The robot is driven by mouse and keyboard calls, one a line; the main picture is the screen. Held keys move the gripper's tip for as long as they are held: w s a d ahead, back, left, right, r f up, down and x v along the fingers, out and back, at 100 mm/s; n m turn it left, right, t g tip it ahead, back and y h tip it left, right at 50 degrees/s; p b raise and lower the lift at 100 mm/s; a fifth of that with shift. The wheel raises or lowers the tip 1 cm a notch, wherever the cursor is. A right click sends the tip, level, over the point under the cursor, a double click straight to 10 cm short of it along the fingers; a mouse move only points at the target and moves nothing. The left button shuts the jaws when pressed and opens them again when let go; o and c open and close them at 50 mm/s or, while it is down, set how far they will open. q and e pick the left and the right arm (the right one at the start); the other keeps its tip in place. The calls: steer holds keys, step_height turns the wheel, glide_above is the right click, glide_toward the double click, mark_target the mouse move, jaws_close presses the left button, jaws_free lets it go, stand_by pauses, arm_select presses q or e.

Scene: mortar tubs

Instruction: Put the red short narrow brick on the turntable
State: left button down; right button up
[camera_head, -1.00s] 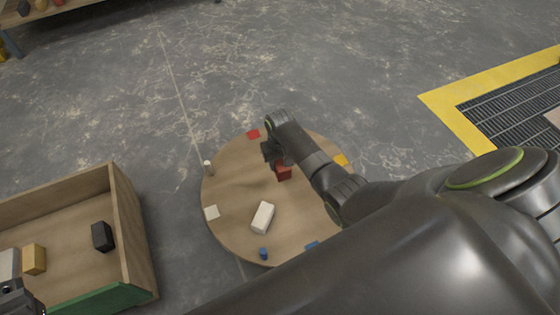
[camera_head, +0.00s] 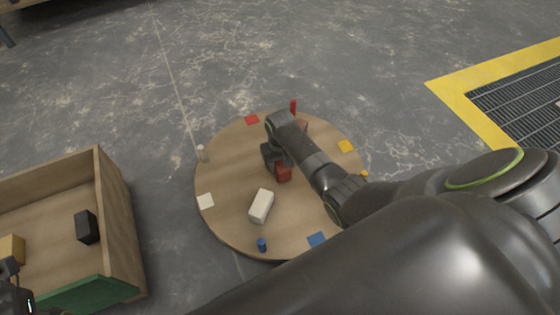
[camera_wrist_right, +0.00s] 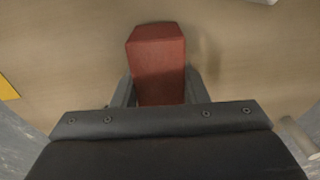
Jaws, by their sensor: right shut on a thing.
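The red short narrow brick (camera_wrist_right: 157,62) is between the two fingers of my right gripper (camera_wrist_right: 160,92) in the right wrist view, and the fingers are shut on it. In the head view the brick (camera_head: 284,173) shows partly, beside my right gripper (camera_head: 272,160), over the middle of the round wooden turntable (camera_head: 228,170). I cannot tell whether the brick touches the board or is just above it. A part of my left gripper (camera_head: 14,290) shows at the lower left edge of the head view; its fingers are not clear.
A white brick (camera_head: 261,206) lies on the turntable. Coloured patches and small pegs, such as the blue peg (camera_head: 262,245) and red peg (camera_head: 293,107), ring its rim. A wooden crate (camera_head: 118,225) at left holds a black brick (camera_head: 86,227) and a yellow brick (camera_head: 12,249).

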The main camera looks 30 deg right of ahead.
stand_by(0.4)
steer(key=shift+f, duration=0.5)
steer(key=o, duration=1.4)
steer(key=shift+c, duration=0.2)
steer(key=shift+f, duration=0.1)
